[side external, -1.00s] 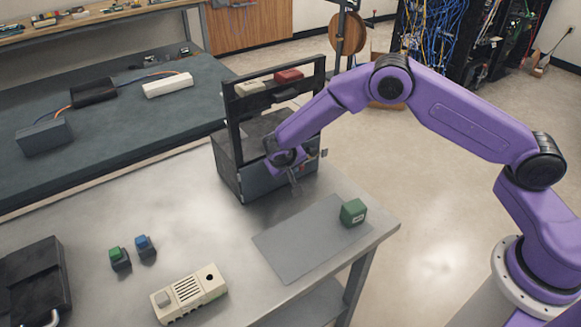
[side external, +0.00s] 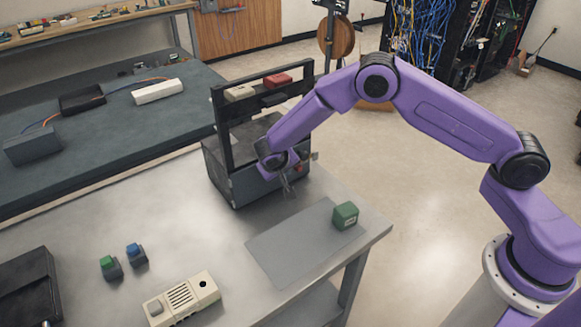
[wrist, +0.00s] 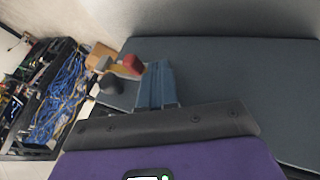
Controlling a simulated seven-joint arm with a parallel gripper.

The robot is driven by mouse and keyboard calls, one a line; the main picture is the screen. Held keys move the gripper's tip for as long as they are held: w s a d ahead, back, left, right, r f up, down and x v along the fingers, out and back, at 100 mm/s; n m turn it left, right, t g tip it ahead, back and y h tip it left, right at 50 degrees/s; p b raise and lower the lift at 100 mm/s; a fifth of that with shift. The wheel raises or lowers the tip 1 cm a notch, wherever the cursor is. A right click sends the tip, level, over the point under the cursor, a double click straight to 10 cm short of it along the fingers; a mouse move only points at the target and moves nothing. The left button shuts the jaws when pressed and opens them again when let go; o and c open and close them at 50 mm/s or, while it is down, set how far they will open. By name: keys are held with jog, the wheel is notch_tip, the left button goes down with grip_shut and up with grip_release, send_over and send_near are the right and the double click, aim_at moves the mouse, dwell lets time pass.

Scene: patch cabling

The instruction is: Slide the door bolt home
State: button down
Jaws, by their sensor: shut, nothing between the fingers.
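The dark cabinet (side external: 225,165) stands on the grey table, with its blue-grey door on the near face. My gripper (side external: 288,187) is shut and empty, in front of the door's right part. In the wrist view the door panel (wrist: 235,75) fills the right side, and my shut fingers (wrist: 157,85) point at its left part. A red and yellow piece (wrist: 130,65), which looks like the bolt's hardware, is just left of the fingers, by a dark round knob (wrist: 110,84). Contact with the fingers cannot be told. My wrist hides part of the door in the side view.
A green block (side external: 345,215) sits on the grey mat (side external: 295,245), right of the cabinet. A beige device (side external: 180,300) and two small switches, green (side external: 109,266) and blue (side external: 135,254), lie in front. The table between them is clear.

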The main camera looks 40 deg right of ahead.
jog(key=a+v, duration=0.1)
jog(key=v, duration=0.9)
jog(key=shift+a, duration=0.25)
jog(key=shift+s, duration=0.1)
jog(key=s+d+r+n+g+y, duration=0.1)
jog(key=s+d+r+n, duration=0.15)
jog(key=s, duration=0.35)
jog(key=s+d+r+n+y, duration=0.1)
jog(key=s+r+n, duration=0.1)
jog(key=s+r, duration=0.35)
jog(key=s+d+r+n+g+y, duration=0.1)
jog(key=s+d+r+n, duration=0.15)
jog(key=s, duration=0.45)
jog(key=s+d+n+g+y, duration=0.1)
jog(key=s+d+n, duration=0.2)
jog(key=s, duration=0.5)
jog(key=s+d+n+g+y, duration=0.1)
jog(key=s+d+n+y, duration=0.1)
jog(key=s+d, duration=0.3)
jog(key=s+n, duration=0.1)
jog(key=s, duration=0.3)
jog(key=shift+s+r+n, duration=0.2)
jog(key=shift+n, duration=0.2)
